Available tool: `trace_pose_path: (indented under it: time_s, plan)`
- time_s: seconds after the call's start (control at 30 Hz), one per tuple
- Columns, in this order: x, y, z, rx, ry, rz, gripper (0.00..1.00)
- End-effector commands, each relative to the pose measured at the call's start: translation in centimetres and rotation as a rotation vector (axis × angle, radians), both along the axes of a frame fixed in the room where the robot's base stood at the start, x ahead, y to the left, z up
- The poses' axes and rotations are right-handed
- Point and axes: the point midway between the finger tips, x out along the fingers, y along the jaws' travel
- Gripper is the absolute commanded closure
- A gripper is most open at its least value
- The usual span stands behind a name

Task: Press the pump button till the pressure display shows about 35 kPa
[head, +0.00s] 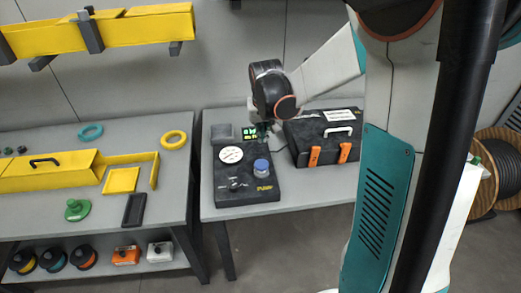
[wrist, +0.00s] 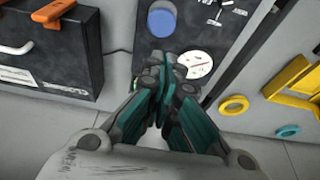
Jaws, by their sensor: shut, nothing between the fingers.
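The black pump unit (head: 245,196) lies on the right grey table. A blue-topped round button (head: 261,166) stands at its right, near a yellow label; it also shows in the wrist view (wrist: 162,20). A round white dial gauge (head: 231,155) is to its left, and also shows in the wrist view (wrist: 198,66). My gripper (wrist: 166,66) is shut and empty over the unit's back part, apart from the blue button.
A black case (head: 318,155) with orange latches stands close to the right of the unit. A grey block (head: 222,132) is at the unit's back left. The left table holds a yellow box (head: 45,178), rings and trays. A cable reel (head: 490,170) stands at far right.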

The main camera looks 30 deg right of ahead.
Motion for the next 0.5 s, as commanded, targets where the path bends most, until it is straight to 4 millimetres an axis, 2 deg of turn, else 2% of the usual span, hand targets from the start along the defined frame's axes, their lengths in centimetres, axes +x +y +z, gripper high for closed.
trace_pose_path:
  time_s: [0.17, 0.5]
  plan:
    - [0.6, -0.2, -2.2, 0.0, 0.0, 0.0, 1.0]
    - [2.4, -0.8, -8.7, 0.0, 0.0, 0.0, 1.0]
